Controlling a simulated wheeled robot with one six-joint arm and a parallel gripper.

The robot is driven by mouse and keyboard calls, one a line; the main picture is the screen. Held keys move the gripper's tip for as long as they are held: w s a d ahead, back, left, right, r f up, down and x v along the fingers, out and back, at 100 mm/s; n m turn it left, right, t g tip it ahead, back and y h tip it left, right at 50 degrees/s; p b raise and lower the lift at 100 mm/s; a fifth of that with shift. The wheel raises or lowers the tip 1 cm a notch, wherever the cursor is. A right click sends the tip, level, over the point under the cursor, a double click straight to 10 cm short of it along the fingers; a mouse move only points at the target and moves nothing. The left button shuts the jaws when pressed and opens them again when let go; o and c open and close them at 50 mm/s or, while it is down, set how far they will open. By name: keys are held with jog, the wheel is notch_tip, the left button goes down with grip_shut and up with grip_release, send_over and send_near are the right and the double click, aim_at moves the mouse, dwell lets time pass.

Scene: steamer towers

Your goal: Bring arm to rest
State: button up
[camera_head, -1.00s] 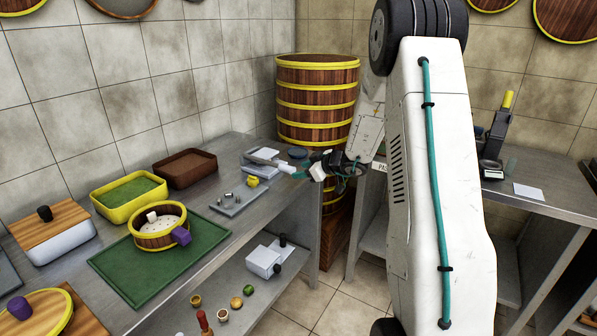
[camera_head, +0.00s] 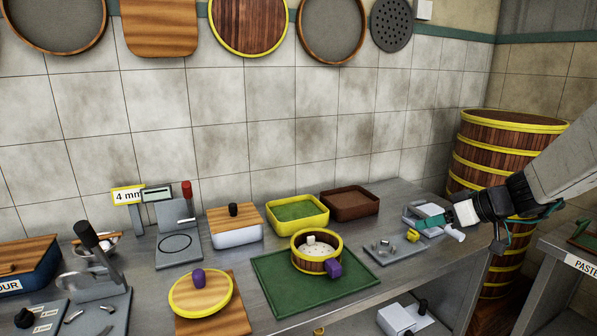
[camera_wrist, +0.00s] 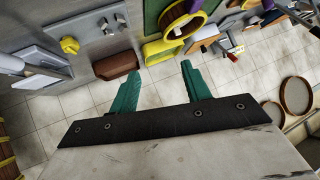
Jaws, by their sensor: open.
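My gripper (camera_head: 432,222) is at the right of the head view, in front of the wooden barrel and above the right end of the steel counter. In the wrist view its two green fingers (camera_wrist: 158,90) stand wide apart with nothing between them. My arm comes in from the right edge of the head view. The fingers look close to a grey tray with a white handled tool (camera_head: 455,234), but I cannot tell whether they touch it.
The counter (camera_head: 385,285) holds a yellow-rimmed steamer (camera_head: 316,264) on a green mat (camera_head: 275,292), a yellow tray (camera_head: 325,222), a brown tray (camera_head: 350,204) and a small-parts plate (camera_head: 388,258). The tall barrel (camera_head: 485,165) stands close behind my arm.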

jog(key=s+a+r+m+g+h, duration=0.1)
jog(key=s+a+r+g, duration=0.1)
jog(key=s+a, duration=0.5)
jog(key=s+a+r+m+g+h, duration=0.1)
jog(key=s+a+r+g, duration=0.15)
jog(key=s, duration=0.85)
jog(key=s+d+m+h, duration=0.2)
jog(key=s+h, duration=0.1)
jog(key=s, duration=0.4)
jog(key=s+d+f+m+g+h, duration=0.1)
jog(key=s+d+m+h, duration=0.1)
jog(key=s, duration=0.6)
jog(key=shift+d+f+m+h, duration=0.15)
jog(key=shift+d+m+h, duration=0.15)
jog(key=shift+h, duration=0.2)
jog(key=shift+s, duration=0.1)
